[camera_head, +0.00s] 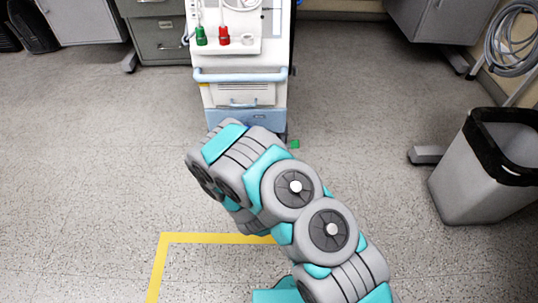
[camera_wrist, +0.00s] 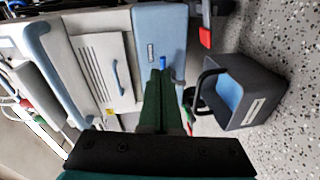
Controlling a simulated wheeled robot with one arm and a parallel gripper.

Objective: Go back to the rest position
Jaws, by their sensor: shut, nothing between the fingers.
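My gripper (camera_wrist: 157,76) shows in the wrist view as dark green fingers close together, with nothing seen between them. It points toward the lower front of the white and blue medical machine (camera_wrist: 101,70). Whether the fingertips touch it, I cannot tell. A small blue piece (camera_wrist: 162,62) shows right at the tips. In the head view the machine (camera_head: 240,93) stands upright at top centre. My folded arm reaches from lower right toward its base, and my gripper is hidden behind the arm there.
A grey waste bin with a black liner (camera_head: 478,180) stands at right. Yellow tape (camera_head: 200,238) marks the floor at lower left. Grey cabinets (camera_head: 165,38) stand at the back. A dark box with a blue inside (camera_wrist: 240,92) is right of my gripper in the wrist view. Floor at left is clear.

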